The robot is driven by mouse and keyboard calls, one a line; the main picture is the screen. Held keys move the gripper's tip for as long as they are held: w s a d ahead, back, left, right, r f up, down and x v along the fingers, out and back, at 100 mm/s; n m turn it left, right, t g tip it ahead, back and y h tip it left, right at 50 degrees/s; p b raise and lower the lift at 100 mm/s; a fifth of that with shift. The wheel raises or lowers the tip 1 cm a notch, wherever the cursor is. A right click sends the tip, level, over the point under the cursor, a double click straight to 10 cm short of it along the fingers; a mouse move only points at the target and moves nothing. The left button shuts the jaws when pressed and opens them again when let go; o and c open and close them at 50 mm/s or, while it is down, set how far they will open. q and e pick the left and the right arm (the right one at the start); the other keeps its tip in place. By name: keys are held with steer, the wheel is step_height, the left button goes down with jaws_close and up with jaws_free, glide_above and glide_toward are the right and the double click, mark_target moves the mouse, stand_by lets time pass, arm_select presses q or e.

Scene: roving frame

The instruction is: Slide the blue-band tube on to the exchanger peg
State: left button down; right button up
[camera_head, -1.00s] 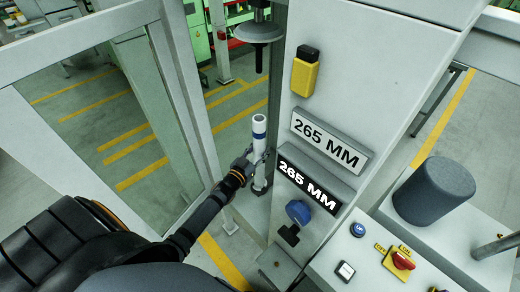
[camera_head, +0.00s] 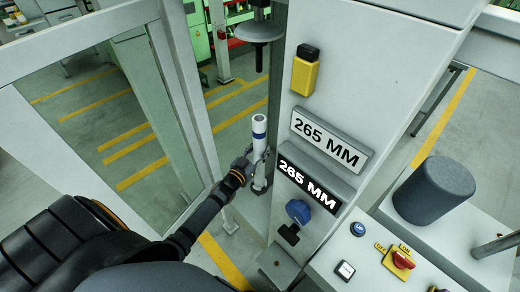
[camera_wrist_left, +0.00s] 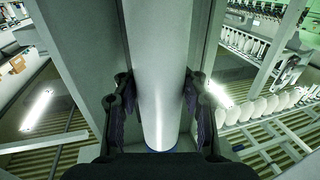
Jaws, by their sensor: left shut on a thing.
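The blue-band tube (camera_head: 259,128) is white with a dark blue band near its top. It stands upright, or nearly so, beside the left face of the grey machine column. My left gripper (camera_head: 260,160) is shut on the tube below the band. In the left wrist view the tube (camera_wrist_left: 160,75) runs between the two fingers of my left gripper (camera_wrist_left: 158,110), with a blue edge at the bottom. The exchanger peg cannot be made out; the tube's lower end is small and partly hidden, so its seating is unclear. My right gripper is not in view.
A grey disc on a rod (camera_head: 257,30) hangs above the tube. The column carries two 265 MM signs (camera_head: 330,140), a yellow box (camera_head: 305,72) and a blue knob (camera_head: 298,211). A dark grey cylinder (camera_head: 435,190) and a red switch (camera_head: 402,259) are at right. A frame post stands left.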

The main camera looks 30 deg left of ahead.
arm_select(q)
steer(key=shift+f+b, duration=0.65)
steer(key=shift+f, duration=0.25)
steer(key=c, duration=0.7)
jaws_free()
steer(key=shift+o, duration=0.4)
steer(key=o, duration=0.6)
steer(key=s+a, duration=0.1)
steer(key=s, duration=1.1)
